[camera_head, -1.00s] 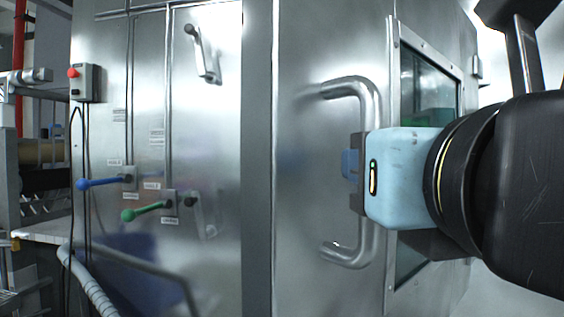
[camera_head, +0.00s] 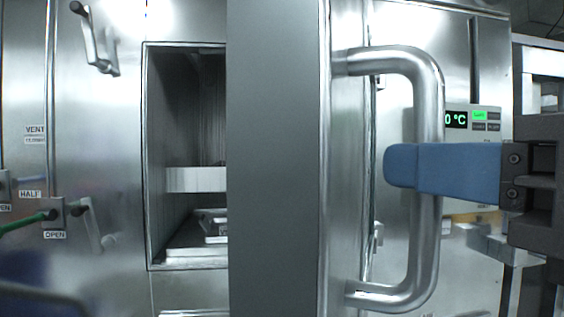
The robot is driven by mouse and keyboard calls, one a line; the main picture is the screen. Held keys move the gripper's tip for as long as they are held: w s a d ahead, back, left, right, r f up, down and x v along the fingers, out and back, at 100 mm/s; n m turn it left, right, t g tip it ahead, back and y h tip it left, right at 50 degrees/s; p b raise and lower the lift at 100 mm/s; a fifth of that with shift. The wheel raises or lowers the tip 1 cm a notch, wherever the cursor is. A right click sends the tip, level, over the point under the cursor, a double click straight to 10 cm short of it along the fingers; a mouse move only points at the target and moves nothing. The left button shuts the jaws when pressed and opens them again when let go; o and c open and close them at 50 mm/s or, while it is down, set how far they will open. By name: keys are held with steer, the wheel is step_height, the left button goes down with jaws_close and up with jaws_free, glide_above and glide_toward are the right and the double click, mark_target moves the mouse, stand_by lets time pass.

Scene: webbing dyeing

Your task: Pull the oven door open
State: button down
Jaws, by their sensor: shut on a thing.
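The oven door (camera_head: 278,160) stands ajar, swung out toward me and seen nearly edge-on. Its D-shaped metal handle (camera_head: 425,240) is on the right side of the door. My gripper (camera_head: 440,170) reaches in from the right, and its blue finger lies across the handle's upright bar. It is shut on the handle; the other finger is not clearly visible. Left of the door edge, the oven opening (camera_head: 153,160) shows a dark interior with a pale shelf or bar (camera_head: 196,180) and a metal tray-like part at the bottom. The door hides the rest of the opening.
A steel panel at left carries a green lever (camera_head: 28,222) and grey levers, with labels such as VENT, HALF and OPEN. Behind the handle is a panel with a lit temperature display (camera_head: 458,119).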

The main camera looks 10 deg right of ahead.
steer(key=shift+w+d, duration=0.15)
steer(key=shift+w, duration=0.05)
steer(key=c, duration=1.1)
jaws_free()
steer(key=shift+w+f, duration=0.1)
steer(key=shift+w, duration=0.1)
steer(key=shift+s, duration=0.1)
steer(key=v, duration=1.3)
steer(key=shift+s, duration=0.35)
